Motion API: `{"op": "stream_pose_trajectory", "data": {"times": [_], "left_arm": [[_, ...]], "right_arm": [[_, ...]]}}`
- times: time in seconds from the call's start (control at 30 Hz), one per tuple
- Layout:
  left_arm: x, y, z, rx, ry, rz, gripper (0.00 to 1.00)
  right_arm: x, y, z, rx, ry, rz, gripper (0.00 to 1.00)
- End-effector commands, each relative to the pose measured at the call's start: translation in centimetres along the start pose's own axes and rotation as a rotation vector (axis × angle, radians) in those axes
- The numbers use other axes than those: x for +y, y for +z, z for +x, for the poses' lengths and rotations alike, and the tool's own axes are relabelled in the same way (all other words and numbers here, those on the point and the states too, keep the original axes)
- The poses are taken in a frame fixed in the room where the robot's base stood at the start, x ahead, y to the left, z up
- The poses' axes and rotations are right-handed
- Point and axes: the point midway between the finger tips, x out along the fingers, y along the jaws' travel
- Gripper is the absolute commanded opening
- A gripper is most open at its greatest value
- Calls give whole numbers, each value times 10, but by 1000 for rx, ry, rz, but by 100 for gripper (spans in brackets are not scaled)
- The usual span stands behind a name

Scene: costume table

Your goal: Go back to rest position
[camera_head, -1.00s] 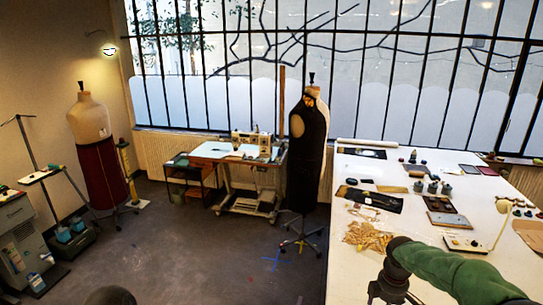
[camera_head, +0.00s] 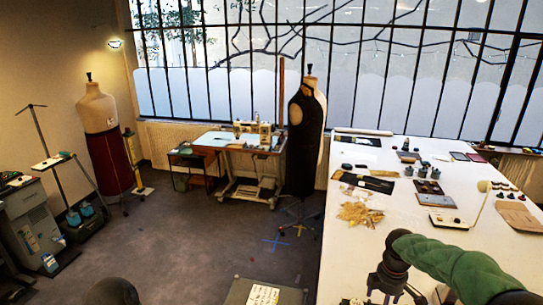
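My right arm, in a green sleeve, comes in from the right over the white table (camera_head: 335,235). Its dark end, with what looks like my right gripper (camera_head: 396,294), points down at the bottom edge of the head view. The fingertips are cut off or too dark to read, so I cannot tell whether it is open or whether it holds anything. My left gripper is out of view.
The table bears tan fabric (camera_head: 359,215), a dark cloth (camera_head: 363,182), a lamp (camera_head: 484,187) and small tools. A dark-clothed mannequin (camera_head: 303,140) stands at its left edge. A grey surface with a paper sheet (camera_head: 263,295) shows bottom centre.

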Motion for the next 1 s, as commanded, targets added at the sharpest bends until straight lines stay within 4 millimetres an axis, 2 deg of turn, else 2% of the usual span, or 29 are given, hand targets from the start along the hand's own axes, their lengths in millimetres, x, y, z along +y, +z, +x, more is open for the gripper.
{"op": "stream_pose_trajectory", "data": {"times": [0.03, 0.37, 0.63, 0.77, 0.9, 1.0], "left_arm": [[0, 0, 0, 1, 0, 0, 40], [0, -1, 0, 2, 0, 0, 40], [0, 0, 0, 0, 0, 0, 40], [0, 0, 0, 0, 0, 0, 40], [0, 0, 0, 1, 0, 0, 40], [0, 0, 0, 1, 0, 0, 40]], "right_arm": [[0, 0, 0, 0, 0, 0, 75], [-17, -24, 54, 58, -31, 106, 75], [-51, -54, 121, 129, -81, 275, 75], [-86, -72, 168, 172, -133, 427, 75], [-149, -94, 227, 213, -214, 685, 75], [-194, -102, 258, 223, -263, 882, 75]]}}
